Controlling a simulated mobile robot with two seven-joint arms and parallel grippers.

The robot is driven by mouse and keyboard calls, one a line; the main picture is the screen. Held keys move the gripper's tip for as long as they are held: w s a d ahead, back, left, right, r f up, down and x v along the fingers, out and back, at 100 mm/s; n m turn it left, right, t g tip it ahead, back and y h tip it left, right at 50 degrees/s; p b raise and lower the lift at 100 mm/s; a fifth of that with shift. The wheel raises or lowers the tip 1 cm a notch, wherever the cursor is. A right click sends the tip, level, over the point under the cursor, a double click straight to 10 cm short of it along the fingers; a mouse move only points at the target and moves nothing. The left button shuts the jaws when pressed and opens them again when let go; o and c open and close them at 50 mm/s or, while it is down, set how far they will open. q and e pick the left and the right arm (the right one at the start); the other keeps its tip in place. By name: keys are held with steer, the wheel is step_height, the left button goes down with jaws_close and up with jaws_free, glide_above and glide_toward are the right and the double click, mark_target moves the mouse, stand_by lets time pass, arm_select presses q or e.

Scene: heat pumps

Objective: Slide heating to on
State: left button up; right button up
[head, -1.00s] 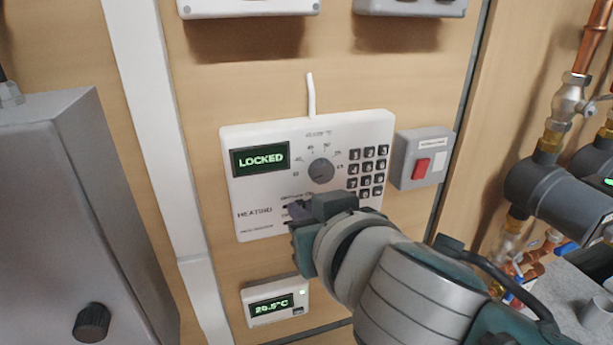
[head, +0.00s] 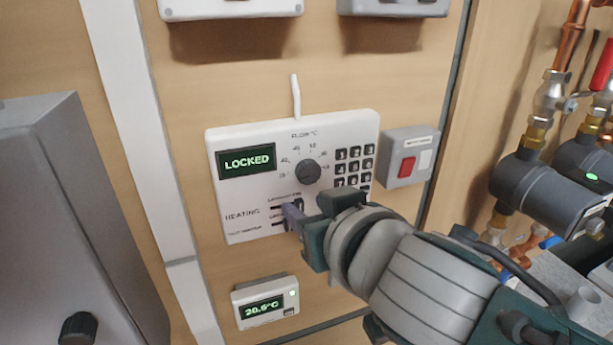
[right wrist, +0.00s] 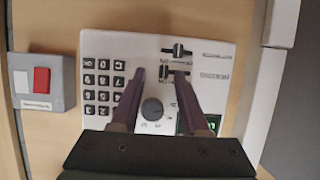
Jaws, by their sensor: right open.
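The white heating panel (head: 222,160) is on the wooden wall, with a green "LOCKED" display (head: 247,161) and a HEATING label (head: 242,213). Two slider slots lie right of the label, partly hidden by my right gripper in the head view. In the right wrist view the panel (right wrist: 225,48) appears upside down. One dark slider knob (right wrist: 165,73) shows between the fingers, and another slider (right wrist: 178,51) lies just beyond the tips. My right gripper (right wrist: 158,72) is open and empty, with its fingertips close to the sliders; contact cannot be told. It also shows in the head view (head: 297,213). My left gripper is out of view.
The panel has a round dial (head: 307,172) and a keypad (head: 353,160). A grey box with a red switch (head: 407,166) is to its right. A small thermostat (head: 265,302) is below. A grey cabinet (head: 40,220) stands left; pipes (head: 545,110) run at right.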

steer(key=b+v, duration=0.1)
steer(key=v, duration=0.9)
steer(key=s+d+f+m+g+h, duration=0.1)
steer(key=s+d+f+g, duration=0.25)
steer(key=s, duration=0.25)
steer(key=s+d+f+g+h, duration=0.2)
steer(key=s+d+g, duration=0.1)
steer(key=s+d, duration=0.25)
steer(key=s+d+f+m+g+h, duration=0.1)
steer(key=s+d+f+g, duration=0.25)
steer(key=s, duration=0.35)
step_height(320, 180, up, 13)
steer(key=p, duration=1.2)
steer(key=shift+s+d+t, duration=0.3)
steer(key=shift+s+d, duration=0.15)
steer(key=shift+s, duration=0.05)
